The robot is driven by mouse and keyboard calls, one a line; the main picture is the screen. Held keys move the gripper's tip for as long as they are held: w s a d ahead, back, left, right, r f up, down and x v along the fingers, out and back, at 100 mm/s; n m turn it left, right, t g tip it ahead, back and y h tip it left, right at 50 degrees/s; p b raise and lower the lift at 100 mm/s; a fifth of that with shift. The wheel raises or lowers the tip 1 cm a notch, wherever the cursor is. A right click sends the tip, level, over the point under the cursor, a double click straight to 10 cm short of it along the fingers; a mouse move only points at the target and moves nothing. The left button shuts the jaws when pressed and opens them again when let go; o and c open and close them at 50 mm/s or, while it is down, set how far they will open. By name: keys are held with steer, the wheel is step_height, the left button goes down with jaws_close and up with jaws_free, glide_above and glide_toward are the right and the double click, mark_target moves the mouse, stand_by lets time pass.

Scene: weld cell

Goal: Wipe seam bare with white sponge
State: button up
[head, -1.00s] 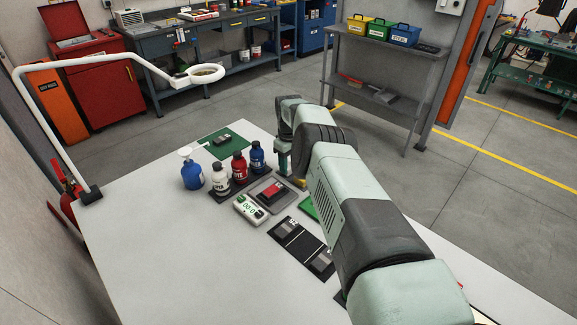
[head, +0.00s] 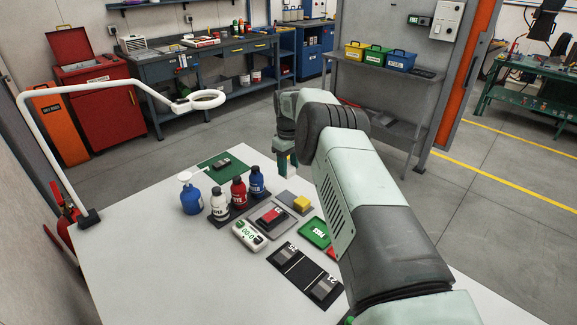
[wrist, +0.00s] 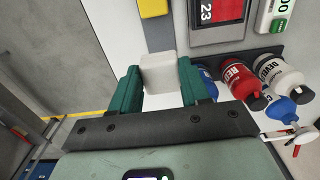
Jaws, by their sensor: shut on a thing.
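My gripper (wrist: 160,85) is shut on a white sponge (wrist: 162,72), gripped between its green fingers in the wrist view. In the head view my gripper (head: 287,166) is beyond the blue bottle near the table's far edge, and the sponge cannot be made out there. The plate marked 23 (wrist: 216,12), largely red on top, lies on a grey tray and is apart from the sponge. The red-topped plate (head: 272,216) also shows in the head view. Its seam cannot be made out.
A yellow sponge (head: 301,203) lies on a grey pad. White (head: 220,204), red (head: 238,192) and blue (head: 257,182) bottles stand beside a blue spray bottle (head: 190,196). A timer (head: 250,236), green PASS pad (head: 314,232) and black mat (head: 290,258) surround the plate. The table's front left is clear.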

steer(key=shift+c, duration=0.5)
steer(key=shift+s+a, duration=0.25)
steer(key=s+a, duration=0.2)
steer(key=s, duration=0.5)
steer(key=shift+s+f, duration=0.15)
steer(key=shift+f, duration=1.35)
steer(key=shift+s+f, duration=0.15)
steer(key=shift+f, duration=1.3)
steer(key=shift+s+a+f, duration=0.1)
steer(key=shift+a+f, duration=0.05)
steer(key=shift+f, duration=0.8)
steer(key=shift+s+a, duration=2.45)
steer(key=shift+w+d, duration=0.15)
steer(key=shift+d, duration=0.05)
steer(key=shift+w+d+r, duration=0.15)
steer(key=shift+w+d, duration=0.4)
steer(key=shift+w, duration=0.05)
steer(key=shift+w+d+f, duration=0.2)
steer(key=shift+w+d, duration=0.6)
steer(key=shift+d, duration=0.05)
steer(key=shift+w+d+r, duration=0.1)
steer(key=shift+w+d, duration=0.95)
step_height(320, 180, up, 8)
